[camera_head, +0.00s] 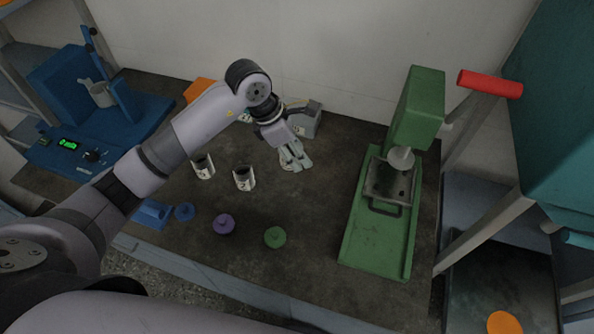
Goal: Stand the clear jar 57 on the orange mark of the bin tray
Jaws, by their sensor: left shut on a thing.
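My left gripper (296,162) points down over the dark bench, behind and right of the two open jars. It is shut on a small pale, clear-looking jar (287,156), mostly hidden by the fingers; its number cannot be read. Two clear jars with dark contents and white labels, a left one (203,166) and a right one (244,179), stand upright on the bench, apart from the gripper. An orange round mark (502,322) shows on a dark surface at the lower right. My right gripper is not in view.
A green press (378,220) stands on the bench's right side, a blue machine (90,110) at the left. Purple (223,224), green (275,237) and blue (185,211) lids lie near the front edge. A grey block (306,120) stands behind the gripper.

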